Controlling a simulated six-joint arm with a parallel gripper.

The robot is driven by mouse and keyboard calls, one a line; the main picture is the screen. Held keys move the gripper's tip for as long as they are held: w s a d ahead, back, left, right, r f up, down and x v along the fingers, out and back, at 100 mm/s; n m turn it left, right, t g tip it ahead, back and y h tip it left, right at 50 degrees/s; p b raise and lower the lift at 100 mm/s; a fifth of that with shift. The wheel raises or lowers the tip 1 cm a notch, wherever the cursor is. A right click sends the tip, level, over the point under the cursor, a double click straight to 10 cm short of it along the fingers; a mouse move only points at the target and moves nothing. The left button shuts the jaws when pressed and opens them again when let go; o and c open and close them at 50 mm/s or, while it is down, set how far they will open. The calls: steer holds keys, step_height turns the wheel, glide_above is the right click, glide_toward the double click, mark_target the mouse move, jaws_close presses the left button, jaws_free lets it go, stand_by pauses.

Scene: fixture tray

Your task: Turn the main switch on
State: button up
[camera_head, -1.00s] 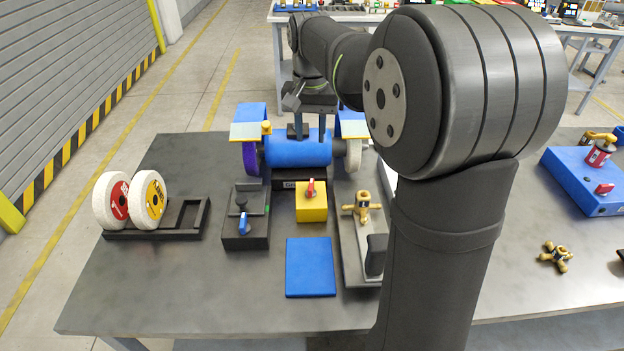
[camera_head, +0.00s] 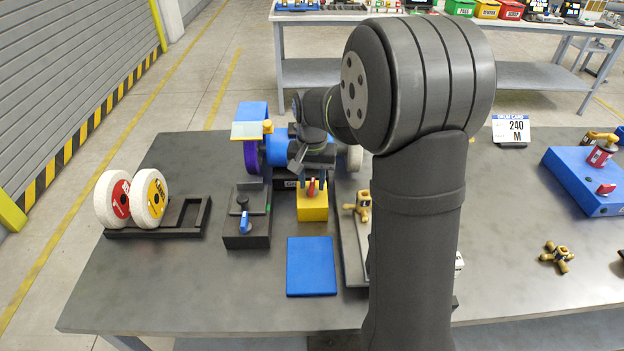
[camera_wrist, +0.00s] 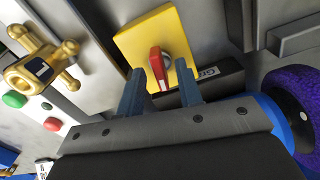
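The main switch, a yellow box (camera_head: 312,207) with a red knob (camera_head: 311,187), stands on the table in front of the blue grinder. In the wrist view the box (camera_wrist: 143,36) and the red knob (camera_wrist: 157,68) show clearly. My gripper (camera_head: 312,177) is at the knob, pointing down. In the wrist view my gripper (camera_wrist: 160,78) is open, one finger on each side of the knob, with a visible gap on both sides. Whether the fingertips reach down beside the knob or stay just above it, I cannot tell.
The grinder's blue body (camera_head: 275,150) is partly hidden behind my arm. A black box with a blue handle (camera_head: 245,222) stands left of the switch. A brass star knob (camera_head: 359,207) is on the right. A blue plate (camera_head: 311,266) lies in front. Two wheels sit on a rack (camera_head: 190,215) at far left.

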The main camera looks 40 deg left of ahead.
mark_target(312, 183)
jaws_close()
steer(key=shift+n, duration=1.1)
jaws_free()
step_height(312, 183, up, 17)
steer(key=shift+r, duration=0.2)
stand_by(0.3)
